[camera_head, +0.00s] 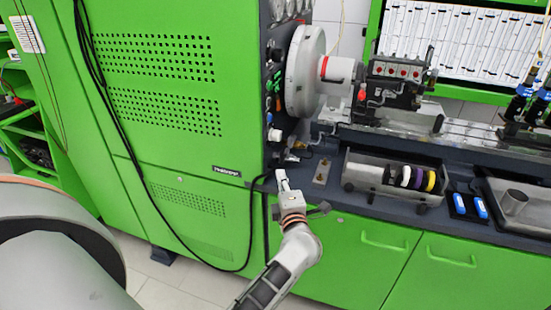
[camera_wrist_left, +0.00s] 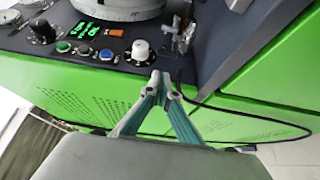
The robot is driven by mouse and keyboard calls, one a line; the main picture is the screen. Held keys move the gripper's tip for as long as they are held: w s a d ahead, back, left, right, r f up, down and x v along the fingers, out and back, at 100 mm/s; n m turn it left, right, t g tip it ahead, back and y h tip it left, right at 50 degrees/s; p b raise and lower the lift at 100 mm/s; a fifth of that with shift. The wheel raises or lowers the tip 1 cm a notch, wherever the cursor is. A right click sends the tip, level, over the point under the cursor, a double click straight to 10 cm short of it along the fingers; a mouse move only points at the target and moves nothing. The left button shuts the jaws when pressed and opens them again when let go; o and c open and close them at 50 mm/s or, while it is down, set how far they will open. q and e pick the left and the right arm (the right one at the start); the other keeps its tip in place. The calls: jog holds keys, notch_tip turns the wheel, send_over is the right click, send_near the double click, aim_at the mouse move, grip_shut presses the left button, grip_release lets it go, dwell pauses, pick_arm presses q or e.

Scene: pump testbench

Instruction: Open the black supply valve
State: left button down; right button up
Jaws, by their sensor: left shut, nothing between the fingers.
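My left gripper (camera_head: 282,178) is in front of the bench's front edge, beside the lower corner of the green cabinet. It is shut and empty; its fingertips meet in the left wrist view (camera_wrist_left: 161,82), below and apart from the control panel. On that panel is a round black knob (camera_wrist_left: 42,32), far left of the fingertips. A small valve-like fitting (camera_wrist_left: 183,38) stands to the right of the white knob (camera_wrist_left: 140,50). I cannot tell for sure which part is the black supply valve. My right gripper is not in view.
The green cabinet (camera_head: 190,110) fills the left. A grey round chuck (camera_head: 305,70) sits above the bench. A metal tray (camera_head: 365,172) with coloured rings stands on the bench. Black cables (camera_head: 130,150) hang down the cabinet front. Floor shows below.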

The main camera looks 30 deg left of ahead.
pick_arm(q)
jog(key=x, duration=1)
jog(key=shift+w+d, duration=0.1)
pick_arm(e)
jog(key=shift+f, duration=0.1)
